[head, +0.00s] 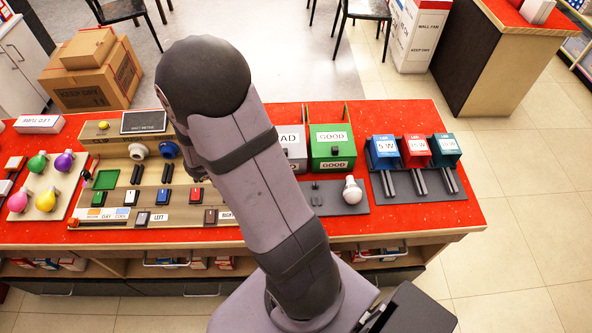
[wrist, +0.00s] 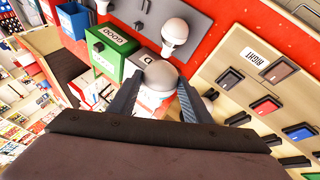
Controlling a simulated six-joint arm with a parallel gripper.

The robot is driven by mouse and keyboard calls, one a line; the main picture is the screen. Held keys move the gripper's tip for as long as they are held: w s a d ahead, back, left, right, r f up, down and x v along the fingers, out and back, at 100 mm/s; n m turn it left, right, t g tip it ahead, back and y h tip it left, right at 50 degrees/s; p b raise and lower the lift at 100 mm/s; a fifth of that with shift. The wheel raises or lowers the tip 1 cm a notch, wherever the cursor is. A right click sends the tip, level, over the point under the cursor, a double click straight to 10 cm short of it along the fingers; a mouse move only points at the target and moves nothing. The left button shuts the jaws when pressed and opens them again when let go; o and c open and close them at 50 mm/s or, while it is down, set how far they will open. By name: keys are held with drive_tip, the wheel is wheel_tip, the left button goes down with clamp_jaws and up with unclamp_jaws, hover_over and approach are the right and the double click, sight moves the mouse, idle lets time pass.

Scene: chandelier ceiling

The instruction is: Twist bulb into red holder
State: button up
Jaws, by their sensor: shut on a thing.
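In the wrist view my gripper (wrist: 160,88) is shut on a bulb (wrist: 160,73), with its rounded grey-white globe showing between the two fingers. The bulb's base is hidden. Behind it are the white bin and part of the tan panel. In the head view my arm hides the gripper and the held bulb. A white socket (head: 138,151) and a blue socket (head: 168,149) stand at the back of the tan panel (head: 120,170). I cannot make out a red holder in either view; my arm covers the panel's right part.
Another white bulb (head: 352,190) rests on the grey pad (head: 325,203); it also shows in the wrist view (wrist: 175,33). A green GOOD bin (head: 332,158) stands behind it. Blue, red and teal bins (head: 415,150) are at right. Coloured bulbs (head: 45,195) are at left.

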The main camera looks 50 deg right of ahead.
drive_tip(key=w+a+f+n+t, duration=0.1)
drive_tip(key=w+a, duration=0.2)
drive_tip(key=a, duration=0.4)
drive_tip(key=w+a+f+n+t, duration=0.1)
drive_tip(key=w+a, duration=0.3)
drive_tip(key=a, duration=0.2)
drive_tip(key=w+d+m+g, duration=0.1)
drive_tip(key=w+m, duration=0.1)
drive_tip(key=w, duration=0.5)
drive_tip(key=w+d+f+m+g+p, duration=0.1)
drive_tip(key=w+m+g, duration=0.1)
drive_tip(key=w, duration=0.6)
drive_tip(key=shift+w+d+f, duration=0.25)
drive_tip(key=shift+w+d, duration=0.05)
drive_tip(key=shift+d, duration=0.1)
drive_tip(key=shift+f, duration=0.1)
wheel_tip(320, 180, down, 6)
drive_tip(key=b, duration=0.6)
drive_tip(key=shift+f, duration=0.65)
drive_tip(key=shift+f, duration=0.15)
drive_tip(key=shift+p, duration=0.4)
